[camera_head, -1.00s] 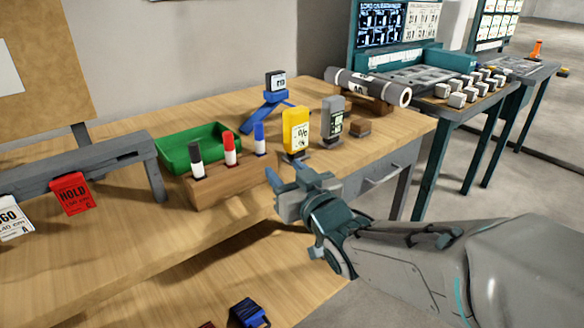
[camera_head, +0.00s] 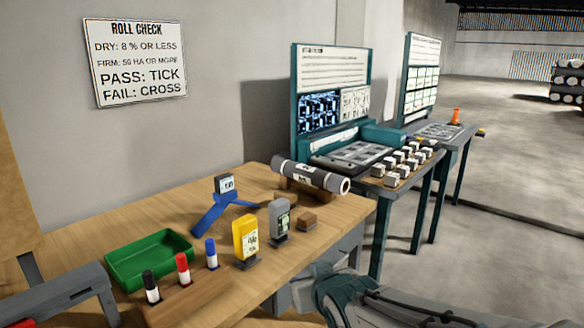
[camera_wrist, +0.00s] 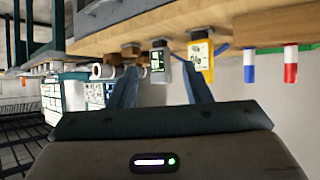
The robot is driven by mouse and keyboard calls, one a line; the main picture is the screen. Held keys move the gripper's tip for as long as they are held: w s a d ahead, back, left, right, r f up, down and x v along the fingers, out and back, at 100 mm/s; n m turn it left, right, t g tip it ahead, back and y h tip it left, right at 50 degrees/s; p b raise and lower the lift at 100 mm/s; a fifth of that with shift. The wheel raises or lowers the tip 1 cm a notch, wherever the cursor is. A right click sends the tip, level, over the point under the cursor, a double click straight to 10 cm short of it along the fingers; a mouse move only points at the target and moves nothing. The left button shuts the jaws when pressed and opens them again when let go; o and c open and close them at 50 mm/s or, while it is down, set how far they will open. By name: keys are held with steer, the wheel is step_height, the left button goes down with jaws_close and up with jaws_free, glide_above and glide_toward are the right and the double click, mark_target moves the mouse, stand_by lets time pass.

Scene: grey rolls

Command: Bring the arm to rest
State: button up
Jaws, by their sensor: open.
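My arm reaches in from the bottom right of the head view, with my gripper (camera_head: 290,294) low at the front edge of the wooden bench (camera_head: 100,236). Its fingers are mostly hidden or cut off there. In the wrist view, my gripper (camera_wrist: 160,70) shows two blue fingers spread apart with nothing held between them. That view is turned over. Beyond the fingers are the grey meter (camera_wrist: 160,62) and the yellow meter (camera_wrist: 202,58), apart from my gripper as far as I can tell.
The bench holds a green tray (camera_head: 148,260), a wooden block with markers (camera_head: 190,300), a blue stand (camera_head: 222,208), a small wooden block (camera_head: 306,220) and a grey roll (camera_head: 310,174) on a cradle. A teal station (camera_head: 330,100) stands behind right. Open floor (camera_head: 500,270) lies right.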

steer(key=s+d+r+m+g+h+p, duration=0.1)
steer(key=s+d+r+m+g+p, duration=0.1)
steer(key=s+d+r+g+p, duration=0.2)
steer(key=s+d+r+m+g+h+p, duration=0.1)
steer(key=s+d+r+g+h+p, duration=0.1)
steer(key=s+d+r+g+p, duration=0.2)
steer(key=s+d+r+p, duration=0.1)
steer(key=s+d+p, duration=0.2)
steer(key=s+p, duration=0.2)
steer(key=shift+s+d+m, duration=0.25)
steer(key=shift+s+m, duration=0.15)
steer(key=shift+s, duration=0.75)
steer(key=shift+r, duration=0.1)
